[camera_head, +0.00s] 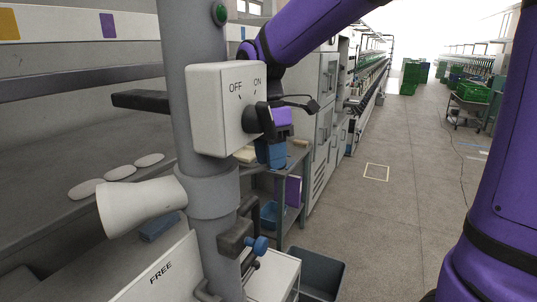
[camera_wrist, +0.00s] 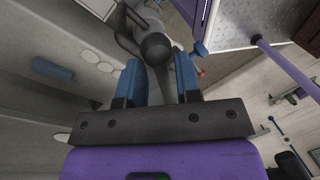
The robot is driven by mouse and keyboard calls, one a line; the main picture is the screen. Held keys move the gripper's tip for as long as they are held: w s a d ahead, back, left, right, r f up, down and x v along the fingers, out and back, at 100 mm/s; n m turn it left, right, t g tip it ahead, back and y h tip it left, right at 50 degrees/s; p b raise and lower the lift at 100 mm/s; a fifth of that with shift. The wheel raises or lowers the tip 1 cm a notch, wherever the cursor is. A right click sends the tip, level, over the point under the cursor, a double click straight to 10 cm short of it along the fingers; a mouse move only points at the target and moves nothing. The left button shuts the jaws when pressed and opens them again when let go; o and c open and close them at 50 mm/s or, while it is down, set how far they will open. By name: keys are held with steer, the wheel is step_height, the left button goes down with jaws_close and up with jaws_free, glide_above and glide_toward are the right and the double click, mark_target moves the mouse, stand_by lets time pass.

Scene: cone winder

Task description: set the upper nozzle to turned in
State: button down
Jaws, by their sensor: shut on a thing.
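A pale flared nozzle (camera_head: 140,205) sticks out to the left from a collar on the grey upright post (camera_head: 205,100). It is well below my gripper (camera_head: 270,152), which is beside the right face of a white OFF/ON switch box (camera_head: 208,108) on the post. The box has a dark knob (camera_head: 250,118) at its right side. In the wrist view, my gripper's blue fingers (camera_wrist: 160,82) are shut on a dark grey rounded piece (camera_wrist: 157,48). I cannot tell whether this piece is the knob, as the contact is hidden in the head view.
A clamp with a blue knob (camera_head: 260,244) is lower on the post, above a white box (camera_head: 275,278). A FREE sign (camera_head: 160,272) stands at the lower left. Pale discs (camera_head: 118,172) lie on the grey bench. The floor (camera_head: 400,190) to the right is open.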

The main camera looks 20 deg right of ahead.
steer(key=c, duration=1.1)
jaws_free()
steer(key=r, duration=0.3)
steer(key=w+r, duration=0.1)
steer(key=r, duration=0.3)
steer(key=w+r, duration=0.1)
steer(key=r, duration=0.2)
steer(key=shift+a+r, duration=0.1)
steer(key=shift+r, duration=0.25)
